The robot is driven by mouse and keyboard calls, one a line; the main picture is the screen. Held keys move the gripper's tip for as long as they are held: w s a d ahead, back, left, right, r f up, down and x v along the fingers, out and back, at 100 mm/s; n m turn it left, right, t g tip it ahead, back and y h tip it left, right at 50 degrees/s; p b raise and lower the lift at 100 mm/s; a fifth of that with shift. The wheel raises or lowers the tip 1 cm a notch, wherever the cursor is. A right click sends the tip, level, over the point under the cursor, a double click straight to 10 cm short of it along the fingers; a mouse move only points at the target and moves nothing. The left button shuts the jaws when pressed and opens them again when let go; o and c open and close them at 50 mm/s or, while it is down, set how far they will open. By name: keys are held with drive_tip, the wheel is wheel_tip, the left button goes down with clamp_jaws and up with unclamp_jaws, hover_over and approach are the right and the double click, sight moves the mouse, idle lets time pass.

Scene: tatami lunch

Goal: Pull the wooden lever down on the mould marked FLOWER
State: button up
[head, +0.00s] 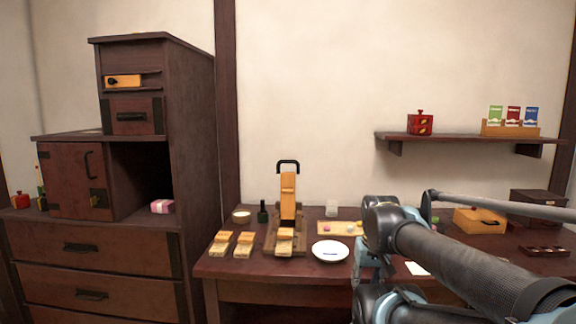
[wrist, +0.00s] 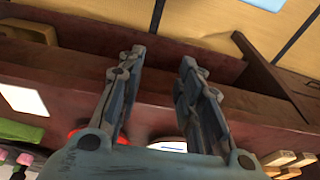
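In the head view, a wooden stand (head: 288,210) with an upright wooden lever and a black loop handle (head: 288,165) stands on the dark table. A light wooden block (head: 285,240) lies at its foot. Two similar pale wooden blocks, a left one (head: 221,243) and a right one (head: 244,245), lie to its left. No FLOWER marking is legible. My gripper (wrist: 160,62) is open and empty in the wrist view, its two fingers apart. It is away from the lever, and my arm hides its fingers in the head view.
A white plate (head: 330,251) and a small tray of sweets (head: 340,228) sit right of the stand. A dark green bottle (head: 262,212) and a round tub (head: 241,217) stand left of it. A tall cabinet (head: 190,160) is at left. A wall shelf (head: 470,138) hangs at right.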

drive_tip(key=w+a+r+m+g+y, duration=0.1)
drive_tip(key=w+a+r+m+y, duration=0.45)
drive_tip(key=w+a+r, duration=0.3)
drive_tip(key=m+y, duration=1.2)
approach(293, 162)
drive_tip(key=shift+g, duration=0.3)
drive_tip(key=a, duration=0.4)
drive_tip(key=w+a, duration=0.1)
drive_tip(key=a, duration=0.7)
drive_tip(key=shift+w+a+f, duration=0.25)
drive_tip(key=shift+w, duration=0.1)
clamp_jaws()
